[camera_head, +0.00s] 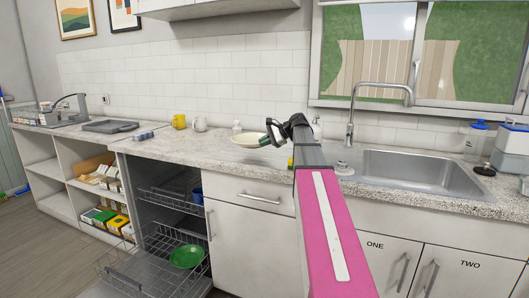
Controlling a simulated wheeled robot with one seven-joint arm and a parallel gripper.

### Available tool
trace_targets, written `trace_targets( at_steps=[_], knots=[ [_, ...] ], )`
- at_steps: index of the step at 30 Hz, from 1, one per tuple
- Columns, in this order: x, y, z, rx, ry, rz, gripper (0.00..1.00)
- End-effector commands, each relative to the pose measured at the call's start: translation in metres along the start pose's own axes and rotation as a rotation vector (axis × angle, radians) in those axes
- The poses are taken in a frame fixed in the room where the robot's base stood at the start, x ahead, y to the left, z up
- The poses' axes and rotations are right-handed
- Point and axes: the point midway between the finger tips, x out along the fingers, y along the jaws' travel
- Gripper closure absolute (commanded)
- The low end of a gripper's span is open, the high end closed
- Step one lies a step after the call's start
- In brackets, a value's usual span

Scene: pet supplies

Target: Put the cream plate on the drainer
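The cream plate (246,140) is at the back of the speckled counter, left of the sink. My gripper (270,136) is at the plate's right rim, with my pink arm reaching up from the bottom of the view. The dark fingers overlap the rim in the picture. I cannot tell whether they are shut on it, or whether the plate rests on the counter or is slightly raised. A grey wire rack (42,114), which looks like a drainer, stands on the far left counter.
A dark tray (110,127), yellow mug (179,121) and white mug (199,124) stand left of the plate. A tall faucet (352,112) and sink (420,172) are at right. The open dishwasher's lower rack (150,258) sticks out, holding a green bowl (187,256).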

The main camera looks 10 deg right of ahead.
Motion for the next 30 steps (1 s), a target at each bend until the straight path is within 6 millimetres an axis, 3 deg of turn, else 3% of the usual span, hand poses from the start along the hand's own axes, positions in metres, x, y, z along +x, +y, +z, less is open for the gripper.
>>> trace_targets(
  at_steps=[5,13,24,25,27,30],
  knots=[
    [0.001,0.004,-0.005,0.000,-0.001,-0.001,1.00],
    [0.018,0.027,-0.022,0.001,-0.001,-0.002,1.00],
    [0.021,0.030,-0.024,0.000,0.000,-0.002,1.00],
    [0.020,0.030,-0.024,0.001,0.000,0.000,0.86],
    [0.020,0.030,-0.024,0.000,0.000,0.000,0.71],
    [0.020,0.030,-0.024,0.000,0.000,0.000,0.71]
  ],
)
